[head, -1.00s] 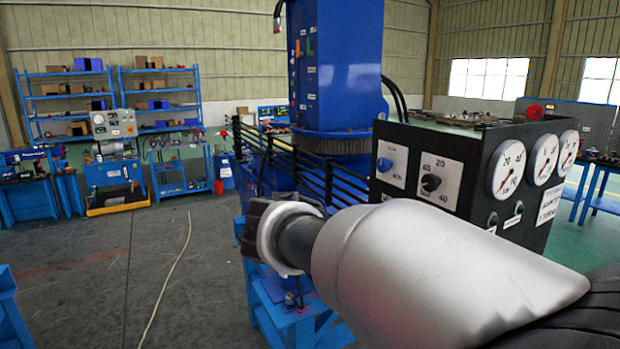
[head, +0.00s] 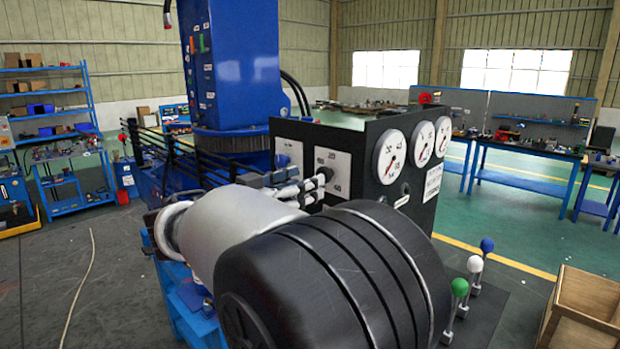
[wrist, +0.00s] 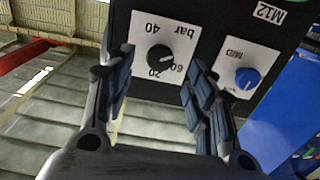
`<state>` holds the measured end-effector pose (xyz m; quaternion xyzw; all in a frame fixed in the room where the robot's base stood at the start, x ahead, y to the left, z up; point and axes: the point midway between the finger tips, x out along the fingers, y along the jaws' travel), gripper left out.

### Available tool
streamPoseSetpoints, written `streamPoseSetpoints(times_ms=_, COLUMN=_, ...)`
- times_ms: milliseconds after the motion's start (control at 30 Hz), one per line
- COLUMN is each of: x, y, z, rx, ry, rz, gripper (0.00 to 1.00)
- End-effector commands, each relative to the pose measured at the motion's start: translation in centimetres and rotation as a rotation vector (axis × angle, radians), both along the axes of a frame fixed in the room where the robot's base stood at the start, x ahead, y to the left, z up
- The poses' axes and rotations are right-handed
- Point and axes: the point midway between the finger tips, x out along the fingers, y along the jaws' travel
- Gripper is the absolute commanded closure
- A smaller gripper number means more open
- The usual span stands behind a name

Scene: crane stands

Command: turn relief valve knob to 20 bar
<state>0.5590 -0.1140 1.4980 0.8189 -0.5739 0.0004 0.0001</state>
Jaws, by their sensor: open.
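The relief valve knob is a small black knob (wrist: 160,58) on a white plate (wrist: 163,50) marked 20, 40, 60 and bar. In the wrist view it lies between the two fingers of my gripper (wrist: 161,66), which are open and apart from it at the sides. In the head view my gripper (head: 312,186) is just in front of the plate, close to the black knob (head: 327,173). I cannot tell how deep the fingers reach around it. The exact direction of the knob's pointer is too small to read.
A blue knob (wrist: 246,77) on its own white plate sits beside the black one. Round gauges (head: 391,157) are on the panel's right side. Levers with green, white and blue balls (head: 487,245) stand lower right, near a wooden box (head: 590,310). A blue column (head: 230,70) rises behind.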

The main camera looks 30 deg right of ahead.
Motion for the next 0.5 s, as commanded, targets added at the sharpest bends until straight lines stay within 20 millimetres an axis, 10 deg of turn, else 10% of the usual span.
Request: streamPoseSetpoints(times_ms=500, x=1.6, y=-4.4, z=0.0, rx=0.001, ry=0.0, rz=0.0, gripper=0.49)
